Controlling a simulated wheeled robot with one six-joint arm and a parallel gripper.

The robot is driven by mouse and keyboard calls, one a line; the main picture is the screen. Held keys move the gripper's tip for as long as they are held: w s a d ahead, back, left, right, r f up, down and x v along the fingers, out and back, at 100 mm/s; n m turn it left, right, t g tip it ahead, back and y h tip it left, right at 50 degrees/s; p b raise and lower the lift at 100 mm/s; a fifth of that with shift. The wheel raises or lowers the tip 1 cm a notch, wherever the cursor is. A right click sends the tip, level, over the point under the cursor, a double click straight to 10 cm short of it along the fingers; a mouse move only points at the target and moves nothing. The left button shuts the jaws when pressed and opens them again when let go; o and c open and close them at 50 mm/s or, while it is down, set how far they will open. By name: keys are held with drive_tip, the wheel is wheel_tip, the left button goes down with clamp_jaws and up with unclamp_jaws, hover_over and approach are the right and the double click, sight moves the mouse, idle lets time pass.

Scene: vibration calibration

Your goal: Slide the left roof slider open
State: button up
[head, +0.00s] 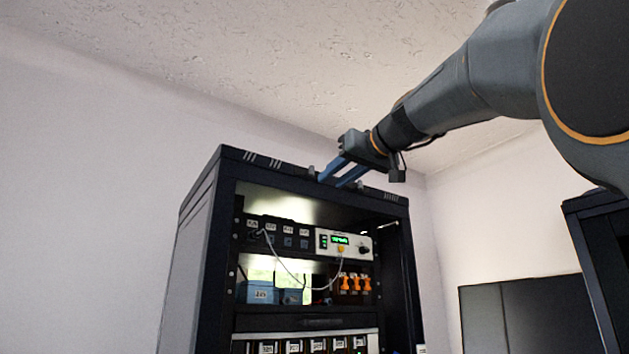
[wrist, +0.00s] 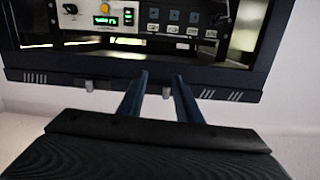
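The dark equipment rack (head: 205,215) has a roof front edge with two small grey slider knobs. The left slider knob (head: 312,171) shows just left of my blue fingers in the head view. The wrist view shows the rack upside down, so this left knob (wrist: 167,93) appears there between my fingers, closer to the right-hand one. The other knob (wrist: 90,86) is outside them to the left. My gripper (head: 332,182) is open at the roof's front edge, also seen in the wrist view (wrist: 161,77). I cannot tell whether a finger touches the knob.
Vent slots (head: 262,160) mark the roof edge. Inside the rack are a unit with a green display (head: 340,240), hanging cables, blue boxes (head: 258,292) and orange parts (head: 350,283). Another dark cabinet (head: 590,235) stands at right.

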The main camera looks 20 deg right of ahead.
approach(313, 169)
drive_tip(key=shift+n+t+y, duration=0.3)
drive_tip(key=shift+n+t, duration=0.1)
drive_tip(key=p+x, duration=0.1)
drive_tip(key=x, duration=0.1)
drive_tip(key=p+x, duration=0.1)
drive_tip(key=x, duration=0.2)
drive_tip(key=p+x, duration=0.2)
drive_tip(key=shift+w+f, duration=0.35)
drive_tip(key=shift+w, duration=0.1)
clamp_jaws()
